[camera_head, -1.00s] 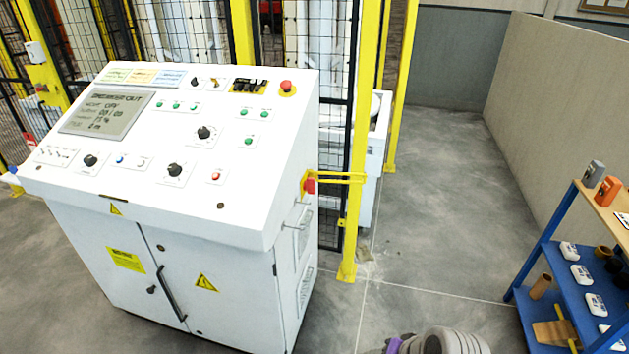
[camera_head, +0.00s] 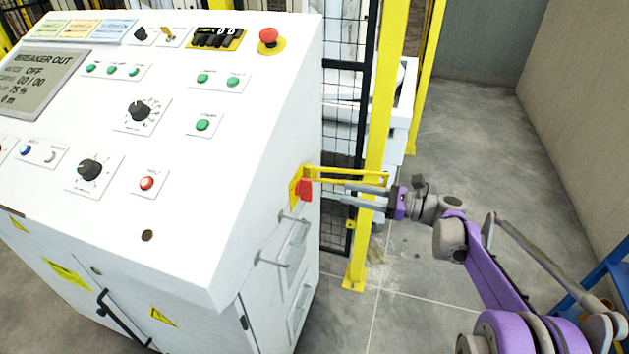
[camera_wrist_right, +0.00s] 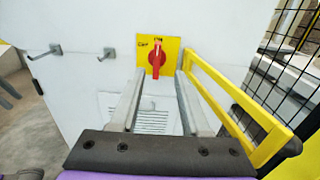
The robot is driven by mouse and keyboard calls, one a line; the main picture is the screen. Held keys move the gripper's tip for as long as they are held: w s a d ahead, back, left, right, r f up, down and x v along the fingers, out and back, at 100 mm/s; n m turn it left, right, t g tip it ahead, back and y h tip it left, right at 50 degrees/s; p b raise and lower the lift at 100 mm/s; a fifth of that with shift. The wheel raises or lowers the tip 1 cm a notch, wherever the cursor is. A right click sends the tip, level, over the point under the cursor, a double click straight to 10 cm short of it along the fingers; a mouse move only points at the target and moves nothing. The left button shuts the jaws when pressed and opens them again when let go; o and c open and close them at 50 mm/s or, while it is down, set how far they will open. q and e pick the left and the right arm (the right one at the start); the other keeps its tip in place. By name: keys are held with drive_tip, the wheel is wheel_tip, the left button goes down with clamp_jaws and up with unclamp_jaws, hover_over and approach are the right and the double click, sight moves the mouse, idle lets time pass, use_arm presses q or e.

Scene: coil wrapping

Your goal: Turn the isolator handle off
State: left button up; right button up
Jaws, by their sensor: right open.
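The isolator handle (camera_head: 304,189) is a red rotary handle on a yellow plate on the right side of the white control cabinet. In the right wrist view the red handle (camera_wrist_right: 156,61) points roughly up and down on its yellow plate (camera_wrist_right: 172,46). My right gripper (camera_head: 345,193) is open and empty, its fingers reaching left toward the handle with a gap left between. In the wrist view the two fingers (camera_wrist_right: 158,78) lie on either side of the handle's line, below it in the picture. My left gripper is not in view.
A yellow guard bar (camera_head: 345,174) sticks out beside the handle, close to my right gripper. Metal hooks (camera_wrist_right: 106,54) stand out from the cabinet side. A yellow post (camera_head: 375,150) and black mesh stand behind. A blue shelf (camera_head: 611,270) is at the right.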

sight(305, 189)
drive_tip(key=x, duration=1)
drive_tip(key=shift+s+a+b, duration=0.2)
drive_tip(key=shift+a+b, duration=0.05)
drive_tip(key=shift+b, duration=0.15)
drive_tip(key=shift+c, duration=0.3)
clamp_jaws()
